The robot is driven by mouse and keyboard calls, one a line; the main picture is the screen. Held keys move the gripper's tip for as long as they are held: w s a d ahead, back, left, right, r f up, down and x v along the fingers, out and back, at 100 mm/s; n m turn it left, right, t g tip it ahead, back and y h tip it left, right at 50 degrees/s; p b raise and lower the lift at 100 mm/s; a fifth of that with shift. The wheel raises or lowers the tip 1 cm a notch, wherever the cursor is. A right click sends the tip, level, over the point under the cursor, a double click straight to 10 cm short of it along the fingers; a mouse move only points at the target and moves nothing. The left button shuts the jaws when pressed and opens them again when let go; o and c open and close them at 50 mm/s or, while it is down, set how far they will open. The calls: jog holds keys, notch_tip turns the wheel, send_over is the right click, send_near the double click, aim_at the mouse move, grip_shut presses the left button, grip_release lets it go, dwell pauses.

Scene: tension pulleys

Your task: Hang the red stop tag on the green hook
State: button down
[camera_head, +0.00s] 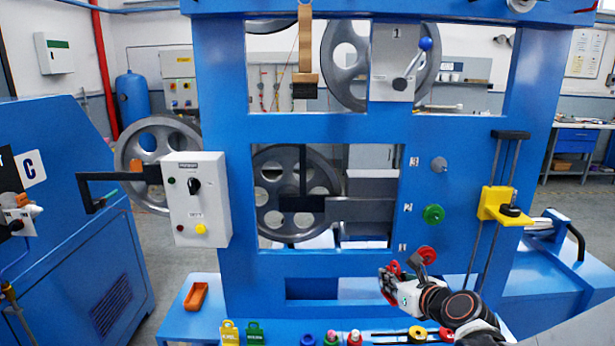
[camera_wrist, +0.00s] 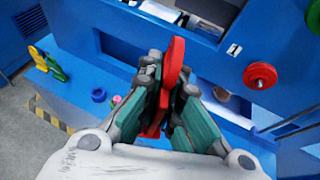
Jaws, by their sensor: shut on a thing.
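My gripper (camera_head: 391,286) is low in front of the blue frame, right of its middle. It is shut on a thin red piece, which looks like the red stop tag (camera_wrist: 174,64) seen nearly edge-on; no lettering shows. The fingers hide part of it. A green round knob (camera_head: 433,214) sits on the frame, above and right of my gripper. I cannot tell for certain which green part is the hook.
A red round knob (camera_head: 427,254) is close above my gripper. Yellow (camera_head: 229,333) and green (camera_head: 255,333) tag-like pieces stand on the front ledge, near an orange tray (camera_head: 196,296). A white control box (camera_head: 197,199) juts out at the left.

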jog(key=shift+s+d, duration=0.15)
jog(key=w+a+f+n+g+y, duration=0.2)
jog(key=w+a+n+y, duration=0.1)
jog(key=w+a, duration=0.3)
jog(key=w+a+f+n+g+y, duration=0.2)
jog(key=w+a+f+n+y, duration=0.1)
jog(key=a, duration=0.4)
jog(key=a+f+n+g+y, duration=0.1)
jog(key=a+f+n+g, duration=0.1)
jog(key=a, duration=0.3)
jog(key=w+a+f+n+g+y, duration=0.1)
jog(key=a+n+g, duration=0.2)
jog(key=a, duration=0.3)
jog(key=a+f+n+g+y, duration=0.1)
jog(key=a+f+n+g, duration=0.1)
jog(key=a+n+g, duration=0.1)
jog(key=a+g, duration=0.1)
jog(key=a, duration=0.1)
jog(key=shift+w+a+f, duration=0.2)
jog(key=shift+a+f, duration=0.15)
notch_tip(320, 180, down, 20)
jog(key=b, duration=0.7)
jog(key=shift+r, duration=0.2)
jog(key=shift+f, duration=0.15)
